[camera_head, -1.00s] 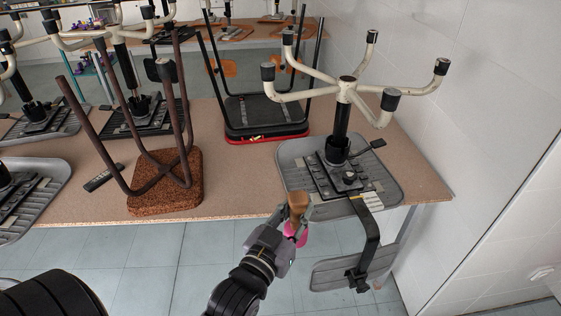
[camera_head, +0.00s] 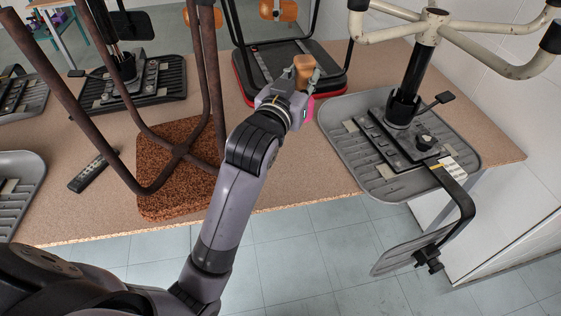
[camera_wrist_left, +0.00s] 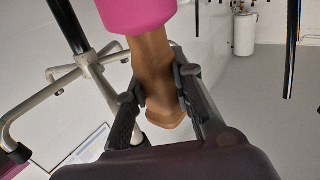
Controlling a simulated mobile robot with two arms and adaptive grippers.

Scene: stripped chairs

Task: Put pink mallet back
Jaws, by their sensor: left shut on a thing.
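The pink mallet has a brown wooden handle (camera_head: 304,70) and a pink head (camera_head: 308,108). My left gripper (camera_head: 302,82) is shut on the handle and holds the mallet over the table, between the red-edged black stool seat and the grey chair seat. In the left wrist view the handle (camera_wrist_left: 153,85) sits between both fingers (camera_wrist_left: 158,92), with the pink head (camera_wrist_left: 135,14) at the top edge. Part of the head is hidden behind the gripper in the head view. My right gripper is not in view.
The brown table (camera_head: 290,165) bears upturned chairs: a cork-seated stool (camera_head: 165,150) left of my arm, a red-edged black stool (camera_head: 262,66) behind, and a grey chair (camera_head: 360,165) at right. A remote (camera_head: 92,172) lies left. Chair legs stand up around my arm.

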